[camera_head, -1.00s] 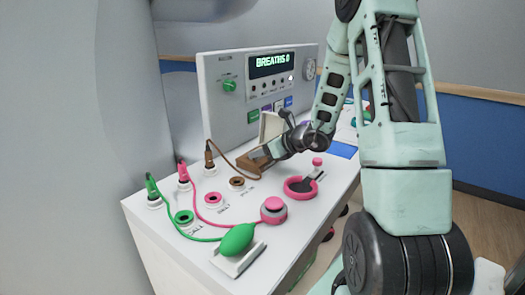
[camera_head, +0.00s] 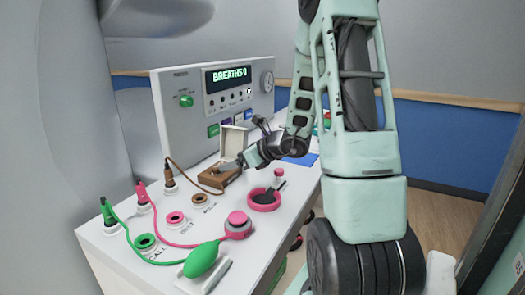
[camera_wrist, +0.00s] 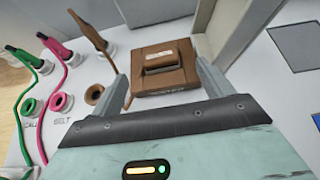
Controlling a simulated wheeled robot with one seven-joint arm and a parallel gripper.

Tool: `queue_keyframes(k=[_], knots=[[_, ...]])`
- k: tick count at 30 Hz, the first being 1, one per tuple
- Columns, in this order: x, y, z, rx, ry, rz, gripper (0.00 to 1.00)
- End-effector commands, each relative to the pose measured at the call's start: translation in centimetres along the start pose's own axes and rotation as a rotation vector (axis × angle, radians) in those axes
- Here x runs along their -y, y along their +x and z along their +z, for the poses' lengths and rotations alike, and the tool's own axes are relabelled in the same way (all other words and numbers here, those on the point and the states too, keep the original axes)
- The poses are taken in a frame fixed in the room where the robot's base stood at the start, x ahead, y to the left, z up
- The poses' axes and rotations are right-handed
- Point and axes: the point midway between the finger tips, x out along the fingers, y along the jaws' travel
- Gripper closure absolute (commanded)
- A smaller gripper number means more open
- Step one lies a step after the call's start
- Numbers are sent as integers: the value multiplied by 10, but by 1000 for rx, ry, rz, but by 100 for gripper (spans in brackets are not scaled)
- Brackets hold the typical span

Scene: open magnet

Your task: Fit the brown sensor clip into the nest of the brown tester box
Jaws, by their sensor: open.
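The brown tester box (camera_head: 228,177) stands on the white counter with its cream lid (camera_head: 233,139) raised behind it. In the wrist view the box (camera_wrist: 150,85) lies just beyond my gripper. A brown clip-like piece (camera_wrist: 160,59) lies in the recess on its top, apparently the sensor clip; I cannot tell whether it is fully seated. A brown cable (camera_head: 192,186) runs from the brown plug (camera_head: 169,180) to the box. My gripper (camera_wrist: 160,76) is open and empty, one finger toward each side of the box. In the head view my gripper (camera_head: 243,160) is close by the box's right side.
Green and pink plugs, cables and ring sockets fill the counter's left. The panel (camera_head: 172,120) with the "BREATHS 0" display rises behind. A blue patch (camera_head: 301,160) lies to the right.

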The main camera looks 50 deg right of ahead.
Motion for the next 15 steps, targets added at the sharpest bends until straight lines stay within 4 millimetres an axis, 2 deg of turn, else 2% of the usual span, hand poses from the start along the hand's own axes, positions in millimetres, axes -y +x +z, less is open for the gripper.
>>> queue_keyframes(k=[1, 9, 15], knots=[[1, -14, 1, 1, -1, -5, 21], [1, -76, 2, 2, 0, -5, 21], [0, -107, 1, 0, -1, -2, 21]])
